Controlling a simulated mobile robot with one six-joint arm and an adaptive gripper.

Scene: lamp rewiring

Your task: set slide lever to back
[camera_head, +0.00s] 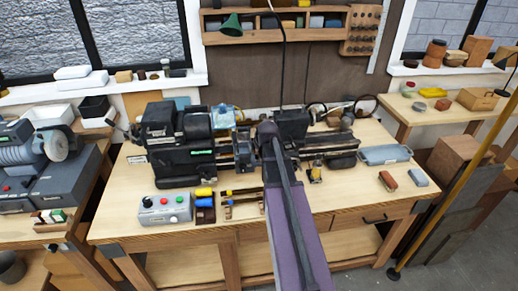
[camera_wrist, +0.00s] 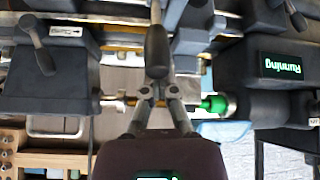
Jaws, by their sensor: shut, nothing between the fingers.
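The lathe (camera_head: 175,150) stands on the wooden bench. In the wrist view its running-display block (camera_wrist: 285,65) is at right, with the word upside down. A lever with a dark rounded handle (camera_wrist: 157,52) stands at the centre top, just beyond my fingertips. I cannot tell whether they touch it, or for certain that it is the slide lever. My gripper (camera_wrist: 160,92) is shut and empty, pointing at the lathe's middle. In the head view my own arm hides the gripper and this lever. A green piece (camera_wrist: 214,103) sits in the spindle to the right.
Other levers rise from the left block (camera_wrist: 35,30) and at the upper right (camera_wrist: 295,15). A button box (camera_head: 165,207) and small tools lie in front of the lathe. A grey tray (camera_head: 385,154) and small blocks lie at the bench's right. The front right bench top is mostly clear.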

